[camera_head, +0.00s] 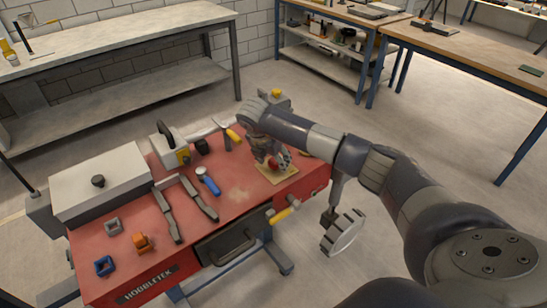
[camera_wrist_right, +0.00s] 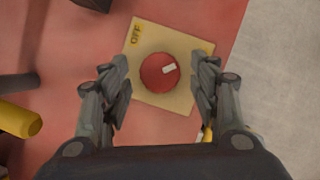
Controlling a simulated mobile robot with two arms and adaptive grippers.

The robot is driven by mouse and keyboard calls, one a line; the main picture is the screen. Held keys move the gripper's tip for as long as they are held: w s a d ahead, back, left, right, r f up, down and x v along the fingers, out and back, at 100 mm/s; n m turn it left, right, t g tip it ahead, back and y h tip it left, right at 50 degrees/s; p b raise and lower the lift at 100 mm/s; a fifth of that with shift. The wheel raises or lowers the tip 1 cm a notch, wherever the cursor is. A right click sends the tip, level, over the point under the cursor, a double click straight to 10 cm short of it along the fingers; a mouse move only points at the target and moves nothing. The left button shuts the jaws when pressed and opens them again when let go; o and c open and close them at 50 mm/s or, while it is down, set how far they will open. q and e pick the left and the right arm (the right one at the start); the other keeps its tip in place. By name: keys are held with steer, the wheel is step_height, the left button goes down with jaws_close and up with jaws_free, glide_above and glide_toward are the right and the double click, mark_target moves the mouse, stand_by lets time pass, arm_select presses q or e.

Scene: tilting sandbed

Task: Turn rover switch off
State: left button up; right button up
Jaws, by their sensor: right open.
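The rover switch is a round red knob (camera_wrist_right: 157,73) with a white mark, on a square tan plate (camera_wrist_right: 143,38) with "OFF" lettering at its left corner in the right wrist view. The white mark lies toward the knob's right side. In the head view the plate (camera_head: 264,174) sits at the right end of the red workbench top, and the knob (camera_head: 273,163) shows partly behind my fingers. My right gripper (camera_wrist_right: 163,85) is open, with one finger on each side of the knob; I cannot tell whether they touch it. My left gripper is not in view.
A round wheel-like part (camera_head: 343,233) shows beside the bench.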

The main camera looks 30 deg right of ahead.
steer(key=shift+f, duration=0.2)
steer(key=shift+c, duration=0.2)
steer(key=c, duration=1)
